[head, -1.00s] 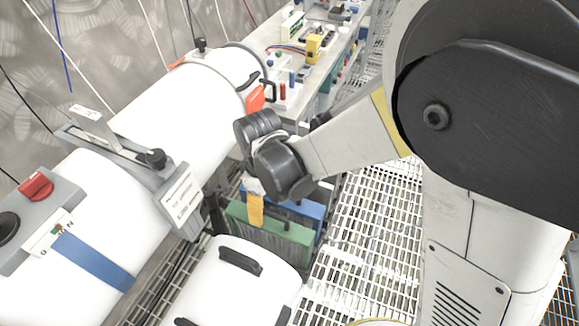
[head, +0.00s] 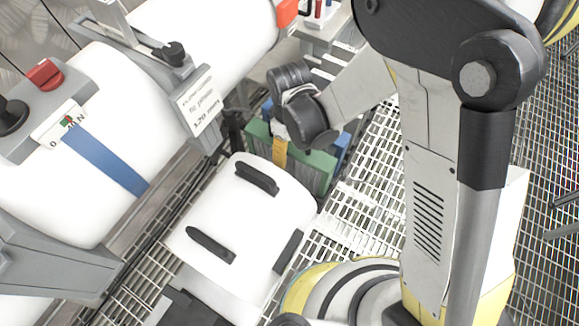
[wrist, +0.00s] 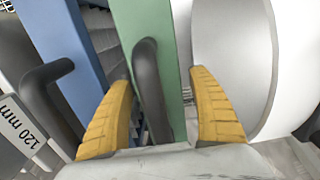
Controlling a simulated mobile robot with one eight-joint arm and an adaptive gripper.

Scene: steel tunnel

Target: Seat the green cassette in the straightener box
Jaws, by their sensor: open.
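The green cassette (head: 313,172) stands upright in a rack low beside the white pipe, partly hidden by my gripper in the head view. In the wrist view its green face (wrist: 150,25) carries a black bar handle (wrist: 149,90). My gripper (wrist: 165,110) is open, with one yellow finger on each side of this handle; whether they touch it I cannot tell. One yellow finger also shows in the head view (head: 280,152). I cannot pick out the straightener box for certain.
A blue cassette (wrist: 60,40) with its own black handle (wrist: 45,85) stands close to the left in the wrist view. A white rounded cover with black handles (head: 240,225) lies in front. The white pipe (head: 215,35) runs along the left.

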